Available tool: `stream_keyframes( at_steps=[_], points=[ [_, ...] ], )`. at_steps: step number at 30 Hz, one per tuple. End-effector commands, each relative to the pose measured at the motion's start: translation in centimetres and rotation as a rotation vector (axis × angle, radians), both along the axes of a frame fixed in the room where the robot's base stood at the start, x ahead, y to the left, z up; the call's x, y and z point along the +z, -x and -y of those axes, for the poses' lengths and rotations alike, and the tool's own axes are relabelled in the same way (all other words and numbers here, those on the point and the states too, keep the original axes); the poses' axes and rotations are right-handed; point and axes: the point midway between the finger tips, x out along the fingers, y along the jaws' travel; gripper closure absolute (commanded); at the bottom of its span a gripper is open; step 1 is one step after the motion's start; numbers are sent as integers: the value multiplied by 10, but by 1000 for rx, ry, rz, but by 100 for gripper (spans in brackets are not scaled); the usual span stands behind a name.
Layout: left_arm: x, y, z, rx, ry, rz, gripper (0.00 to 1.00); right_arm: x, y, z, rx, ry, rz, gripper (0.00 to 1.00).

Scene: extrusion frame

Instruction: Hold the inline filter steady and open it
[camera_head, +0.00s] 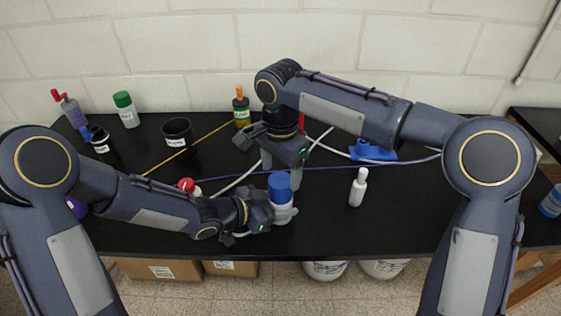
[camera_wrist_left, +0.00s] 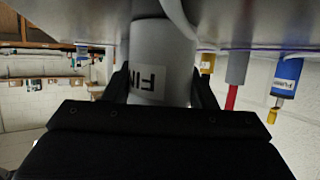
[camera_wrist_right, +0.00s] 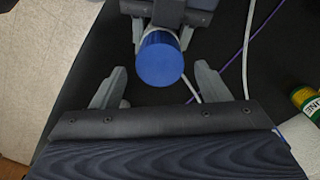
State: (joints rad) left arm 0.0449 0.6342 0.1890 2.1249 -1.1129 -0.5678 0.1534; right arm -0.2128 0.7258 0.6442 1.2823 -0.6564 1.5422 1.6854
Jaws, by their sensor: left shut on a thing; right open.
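The inline filter has a grey-white body (camera_head: 282,214) and a blue cap (camera_head: 280,186), and stands upright on the black table. My left gripper (camera_head: 276,212) is shut on its body from the left. In the left wrist view the body (camera_wrist_left: 163,62) sits between the fingers, with a partly visible label. My right gripper (camera_head: 284,165) is open just above and behind the cap. In the right wrist view the blue cap (camera_wrist_right: 160,59) lies beyond and between the spread fingertips of the right gripper (camera_wrist_right: 160,82), not touching them.
A white dropper bottle (camera_head: 357,188) stands right of the filter. Purple and white cables cross the table.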

Motion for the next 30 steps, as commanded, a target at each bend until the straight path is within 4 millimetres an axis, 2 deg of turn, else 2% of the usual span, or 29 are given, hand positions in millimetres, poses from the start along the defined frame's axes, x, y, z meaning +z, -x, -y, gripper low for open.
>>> stream_keyframes(
  at_steps=[3, 10, 15, 22, 30],
  points=[
    [0, 0, 0, 0, 0, 1, 100, -21, 0, 1, 0, 1, -4, 31],
    [1, 0, 0, 0, 1, 1, 100, -50, 0, 0, 2, -1, -2, 31],
    [1, 0, 0, 0, 1, 1, 100, -58, 0, 0, 2, -1, 1, 31],
    [0, 0, 0, 0, 1, 1, 100, -58, 0, 0, 2, -1, 1, 31],
    [1, 0, 0, 0, 0, 1, 100, -58, 0, 0, 2, -1, 1, 65]
  ],
)
